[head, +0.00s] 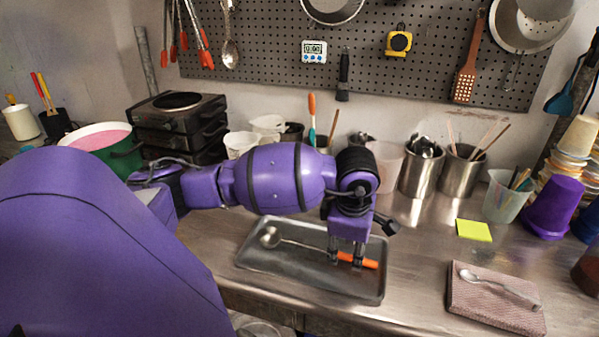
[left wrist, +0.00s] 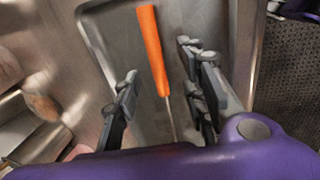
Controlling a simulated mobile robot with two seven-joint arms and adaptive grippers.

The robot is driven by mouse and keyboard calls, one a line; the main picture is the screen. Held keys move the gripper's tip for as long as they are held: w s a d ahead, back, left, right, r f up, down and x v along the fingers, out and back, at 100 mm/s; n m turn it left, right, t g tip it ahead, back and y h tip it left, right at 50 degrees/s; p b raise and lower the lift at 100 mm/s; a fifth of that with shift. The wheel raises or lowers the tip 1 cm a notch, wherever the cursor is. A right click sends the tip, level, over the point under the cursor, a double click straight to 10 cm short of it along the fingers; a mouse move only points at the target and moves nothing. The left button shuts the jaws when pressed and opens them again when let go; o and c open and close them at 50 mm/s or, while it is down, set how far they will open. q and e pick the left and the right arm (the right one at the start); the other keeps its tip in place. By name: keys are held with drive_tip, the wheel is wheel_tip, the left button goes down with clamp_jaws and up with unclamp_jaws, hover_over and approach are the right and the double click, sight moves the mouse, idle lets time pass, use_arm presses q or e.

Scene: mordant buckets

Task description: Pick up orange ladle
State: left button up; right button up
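The orange ladle lies in a grey metal tray (head: 258,259) on the steel counter. Its orange handle (head: 371,263) points right and its round metal bowl (head: 270,237) lies at the tray's left end. My left gripper (head: 346,261) points down over the tray at the handle's inner end. In the left wrist view the orange handle (left wrist: 151,50) shows between the two spread fingers, with a gap on each side. The left gripper is open and empty. My right gripper is in neither view.
A folded pinkish cloth (head: 480,308) with a spoon (head: 500,289) on it lies right of the tray. A yellow sticky pad (head: 473,230) lies behind the cloth. Steel canisters (head: 421,174) and a purple cup (head: 553,207) stand at the back. Bare counter lies between tray and cloth.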

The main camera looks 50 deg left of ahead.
use_arm(q)
drive_tip(key=f, duration=0.1)
drive_tip(key=w+f, duration=0.1)
drive_tip(key=shift+a+f, duration=0.15)
drive_tip(key=shift+f, duration=0.25)
drive_tip(key=shift+s, duration=0.2)
drive_tip(key=shift+w, duration=0.1)
clamp_jaws()
drive_tip(key=shift+r, duration=0.1)
